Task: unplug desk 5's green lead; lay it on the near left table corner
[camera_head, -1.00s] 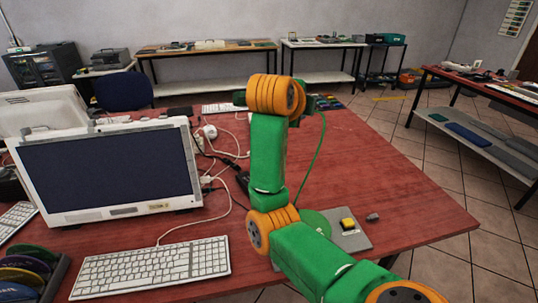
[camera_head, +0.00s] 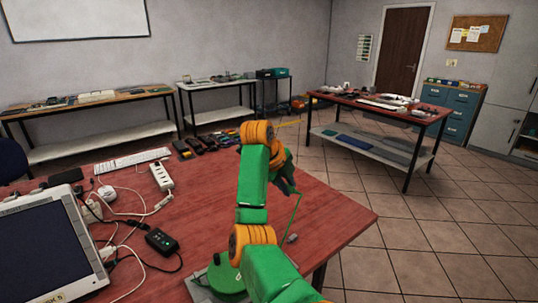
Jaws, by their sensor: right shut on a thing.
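My right gripper (camera_head: 290,184) is shut on the green lead (camera_head: 297,212), above the red table (camera_head: 345,212) near its right side. The lead hangs from the jaws in a thin line and passes out of sight behind my right arm. Its far end and any plug are hidden or too small to make out. A monitor (camera_head: 40,248) with a label that seems to read desk 5 stands at the left. My left gripper is not in view, and the near left table corner is not in view.
A white power strip (camera_head: 161,177), a black box (camera_head: 161,241) and white cables lie beside the monitor. A green disc (camera_head: 226,277) on a grey plate is partly behind my arm. A small grey piece (camera_head: 292,238) lies near the table's right edge. A keyboard (camera_head: 132,160) lies at the back.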

